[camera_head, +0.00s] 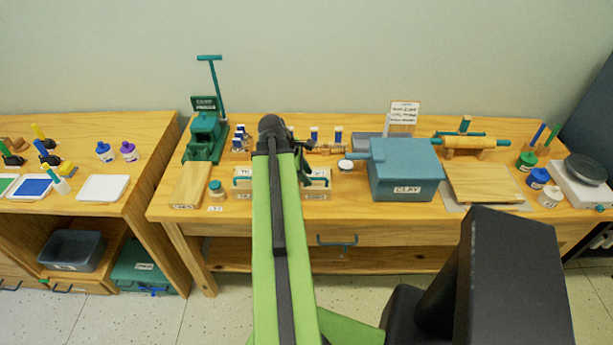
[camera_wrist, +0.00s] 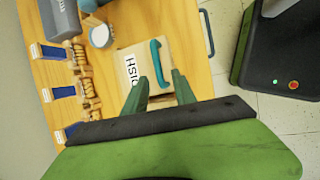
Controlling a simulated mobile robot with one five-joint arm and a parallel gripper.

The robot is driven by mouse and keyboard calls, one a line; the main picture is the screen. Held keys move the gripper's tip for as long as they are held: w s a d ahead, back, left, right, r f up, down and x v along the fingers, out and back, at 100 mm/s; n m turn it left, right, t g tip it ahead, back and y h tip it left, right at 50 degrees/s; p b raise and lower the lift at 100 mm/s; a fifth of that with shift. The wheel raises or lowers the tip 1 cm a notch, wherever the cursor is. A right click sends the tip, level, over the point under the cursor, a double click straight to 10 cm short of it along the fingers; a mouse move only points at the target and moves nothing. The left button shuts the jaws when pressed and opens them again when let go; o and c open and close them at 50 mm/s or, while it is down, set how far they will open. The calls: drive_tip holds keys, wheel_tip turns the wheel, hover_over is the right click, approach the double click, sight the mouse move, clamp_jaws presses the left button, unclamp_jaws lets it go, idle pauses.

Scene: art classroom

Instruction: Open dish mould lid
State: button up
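The dish mould (camera_wrist: 132,72) is a pale wooden box labelled DISH, with a teal bar handle (camera_wrist: 157,62) on its lid. The lid looks closed. In the head view the dish mould (camera_head: 317,184) stands near the table's front edge, just right of my arm, which partly covers it. My gripper (camera_wrist: 158,78) is open and empty, its two green fingers apart on either side of the handle's near end in the wrist view. I cannot tell whether they touch the lid.
A similar box with a teal handle (camera_head: 243,181) stands left of my arm. A white-topped jar (camera_head: 345,165) and a large blue CLAY bin (camera_head: 405,170) are to the right. Blue-capped stamps (camera_wrist: 62,93) line the back. A green press (camera_head: 205,135) stands at the left.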

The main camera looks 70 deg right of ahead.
clamp_jaws()
idle(1.2)
